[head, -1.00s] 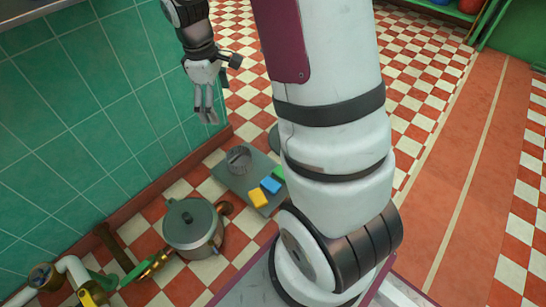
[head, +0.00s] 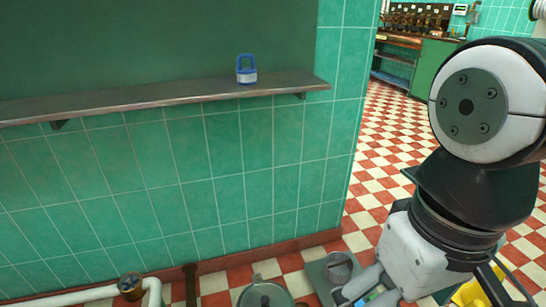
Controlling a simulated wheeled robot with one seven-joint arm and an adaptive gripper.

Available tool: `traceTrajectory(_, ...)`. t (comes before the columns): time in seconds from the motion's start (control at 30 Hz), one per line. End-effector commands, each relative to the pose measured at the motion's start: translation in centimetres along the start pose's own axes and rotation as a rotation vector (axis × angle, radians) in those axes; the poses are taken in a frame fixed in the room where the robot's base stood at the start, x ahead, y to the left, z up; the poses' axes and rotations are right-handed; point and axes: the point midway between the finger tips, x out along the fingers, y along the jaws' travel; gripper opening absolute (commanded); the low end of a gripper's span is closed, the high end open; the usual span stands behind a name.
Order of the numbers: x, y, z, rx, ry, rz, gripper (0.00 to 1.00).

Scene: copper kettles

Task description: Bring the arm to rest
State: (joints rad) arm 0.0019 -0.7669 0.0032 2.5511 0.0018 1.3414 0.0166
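In the head view my arm (head: 480,140) fills the right side, with a large round joint high up and the forearm bent down below it. My gripper (head: 372,293) hangs at the bottom edge, right of centre, pointing down and left. Its two grey fingers look apart, with bits of green and blue showing between them that seem to lie behind. The fingertips are partly cut off by the frame edge. I see nothing clearly held.
A grey tray (head: 316,272) with a metal cup (head: 341,268) lies on the floor beside the gripper. A lidded pot (head: 265,294) stands left of it. A shelf (head: 150,103) on the green-tiled wall bears a blue-handled object (head: 246,72). Checkered floor (head: 385,160) lies open behind.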

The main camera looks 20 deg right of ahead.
Motion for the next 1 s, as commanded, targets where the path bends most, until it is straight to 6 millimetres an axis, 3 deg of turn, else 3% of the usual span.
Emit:
traceTrajectory(0.67, 0.1, -0.1, 0.6, 0.009, 0.001, -0.004, 0.94)
traceTrajectory(1.0, -7.8, 0.0, -0.8, 0.004, 0.079, -0.003, 0.94)
